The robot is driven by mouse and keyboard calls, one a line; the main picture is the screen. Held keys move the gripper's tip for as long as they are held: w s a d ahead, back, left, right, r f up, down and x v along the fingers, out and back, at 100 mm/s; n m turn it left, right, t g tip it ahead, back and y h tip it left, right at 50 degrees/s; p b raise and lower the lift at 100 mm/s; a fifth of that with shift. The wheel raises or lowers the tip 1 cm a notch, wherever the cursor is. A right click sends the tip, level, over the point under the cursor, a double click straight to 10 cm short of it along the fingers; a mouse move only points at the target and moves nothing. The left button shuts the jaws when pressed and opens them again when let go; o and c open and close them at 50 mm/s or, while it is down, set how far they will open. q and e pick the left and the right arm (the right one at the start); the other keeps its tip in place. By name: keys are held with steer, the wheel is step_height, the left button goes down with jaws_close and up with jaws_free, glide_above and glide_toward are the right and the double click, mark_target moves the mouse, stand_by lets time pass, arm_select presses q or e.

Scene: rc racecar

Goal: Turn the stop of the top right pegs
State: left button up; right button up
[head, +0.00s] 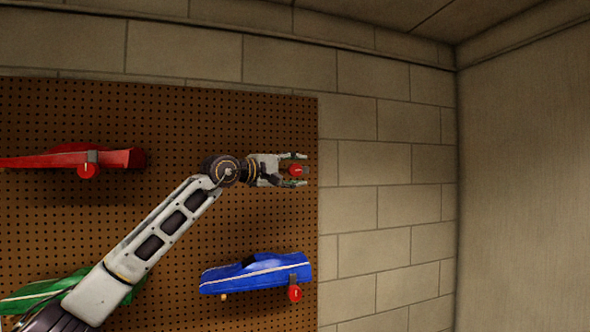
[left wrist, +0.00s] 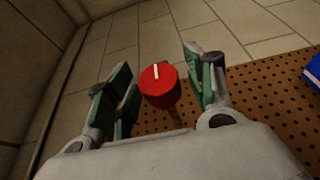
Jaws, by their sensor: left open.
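A red round stop (head: 296,170) sits at the top right of the brown pegboard. It also shows in the left wrist view (left wrist: 159,87), with a white mark on its face, on a peg that is mostly hidden. My left gripper (head: 294,170) is open, with one finger above the stop and one below it in the head view. In the left wrist view the stop lies between the green-padded fingers, apart from both. I cannot see my right gripper.
The pegboard (head: 200,110) hangs on a block wall (head: 370,205). A blue car body (head: 257,273) with a red stop (head: 294,293) sits below. A red car (head: 60,159) with its stop (head: 87,171) and a green car (head: 40,290) are at left.

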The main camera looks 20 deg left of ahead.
arm_select(q)
steer(key=c, duration=1)
steer(key=shift+c, duration=0.2)
steer(key=shift+f, duration=0.1)
